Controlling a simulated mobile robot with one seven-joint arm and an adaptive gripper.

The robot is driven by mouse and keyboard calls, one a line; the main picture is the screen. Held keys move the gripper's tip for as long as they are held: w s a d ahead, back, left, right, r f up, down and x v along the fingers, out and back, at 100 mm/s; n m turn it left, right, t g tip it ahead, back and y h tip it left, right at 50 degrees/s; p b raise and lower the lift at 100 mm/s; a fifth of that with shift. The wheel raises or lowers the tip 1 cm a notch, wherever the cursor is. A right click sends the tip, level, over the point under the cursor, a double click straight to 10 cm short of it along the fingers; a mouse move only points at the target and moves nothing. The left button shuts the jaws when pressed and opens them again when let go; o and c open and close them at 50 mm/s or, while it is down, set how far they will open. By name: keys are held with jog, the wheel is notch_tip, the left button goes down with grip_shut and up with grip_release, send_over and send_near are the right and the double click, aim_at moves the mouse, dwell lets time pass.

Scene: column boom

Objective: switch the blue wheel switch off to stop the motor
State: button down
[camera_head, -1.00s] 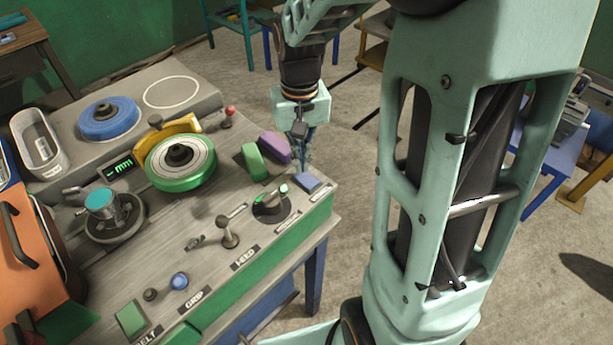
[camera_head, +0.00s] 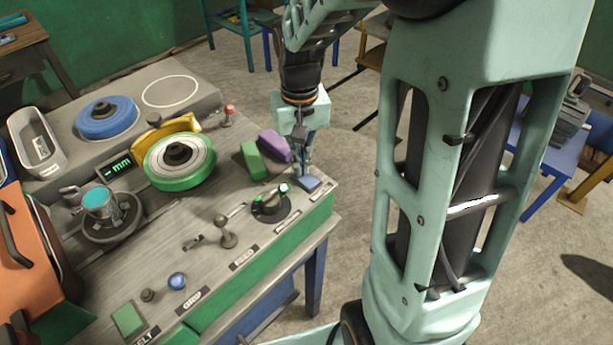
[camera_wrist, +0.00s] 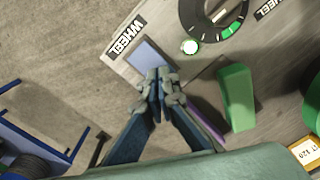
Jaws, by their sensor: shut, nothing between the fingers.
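The blue wheel switch (camera_head: 309,184) is a small flat blue rocker at the bench's right corner. In the wrist view the blue switch (camera_wrist: 152,55) lies beside a WHEEL label. My gripper (camera_head: 304,173) points down at the back edge of the switch, fingers closed and empty. In the wrist view my gripper (camera_wrist: 159,78) overlaps the switch's lower edge; I cannot tell whether it touches. A round black dial (camera_head: 270,204) with a lit green lamp (camera_head: 284,188) sits left of the switch. The tilt of the switch is unclear.
A purple block (camera_head: 274,145) and a green block (camera_head: 253,160) stand close behind and left of my gripper. A lever (camera_head: 227,232), a green-rimmed wheel (camera_head: 180,162) and a red-knobbed lever (camera_head: 229,113) are further left. Open floor lies right of the bench.

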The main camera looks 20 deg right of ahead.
jog(key=shift+f, duration=0.35)
jog(key=shift+r+p, duration=2.6)
jog(key=shift+r, duration=1)
jog(key=shift+f, duration=0.1)
